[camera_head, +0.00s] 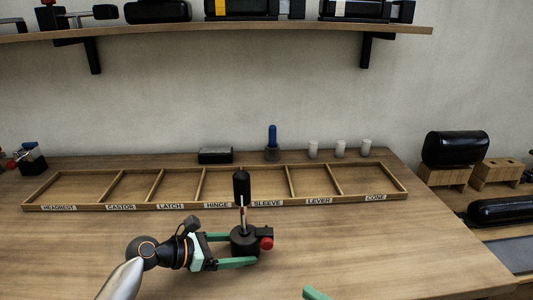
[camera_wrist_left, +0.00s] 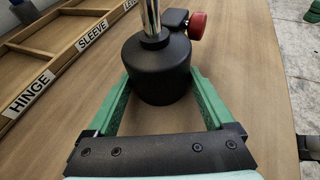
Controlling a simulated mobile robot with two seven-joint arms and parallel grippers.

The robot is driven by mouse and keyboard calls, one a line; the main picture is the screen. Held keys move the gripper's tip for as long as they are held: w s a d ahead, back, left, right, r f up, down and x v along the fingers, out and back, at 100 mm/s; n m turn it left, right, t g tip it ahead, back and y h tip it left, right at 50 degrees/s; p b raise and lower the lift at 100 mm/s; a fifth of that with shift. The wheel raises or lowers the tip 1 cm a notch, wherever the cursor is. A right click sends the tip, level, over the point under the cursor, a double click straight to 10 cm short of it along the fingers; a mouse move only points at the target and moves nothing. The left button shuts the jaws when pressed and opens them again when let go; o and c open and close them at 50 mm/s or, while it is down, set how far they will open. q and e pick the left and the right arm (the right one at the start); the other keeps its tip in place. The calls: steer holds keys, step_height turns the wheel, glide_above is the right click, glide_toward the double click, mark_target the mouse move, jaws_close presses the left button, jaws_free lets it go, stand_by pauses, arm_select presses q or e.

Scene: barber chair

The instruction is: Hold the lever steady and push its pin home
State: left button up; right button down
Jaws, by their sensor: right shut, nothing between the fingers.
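The lever (camera_head: 240,188) stands upright on the bench, with a black grip, a shiny metal shaft and a round black base. The red-headed pin (camera_head: 266,244) sticks out at the right of the base; its red head also shows in the left wrist view (camera_wrist_left: 197,25). How deep the pin sits is unclear. My left gripper (camera_head: 240,250) has its green fingers on both sides of the base (camera_wrist_left: 157,75), and both appear to touch it. My right gripper (camera_head: 315,293) shows only a green fingertip at the bottom edge, shut and empty, apart from the lever.
A wooden tray (camera_head: 130,205) with labelled compartments lies just behind the lever. Behind it are a black box (camera_head: 215,155), a blue-handled tool (camera_head: 272,138) and small pale cups (camera_head: 340,148). The bench (camera_head: 380,245) is clear to the right of the lever.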

arm_select(q)
steer(key=shift+o, duration=0.9)
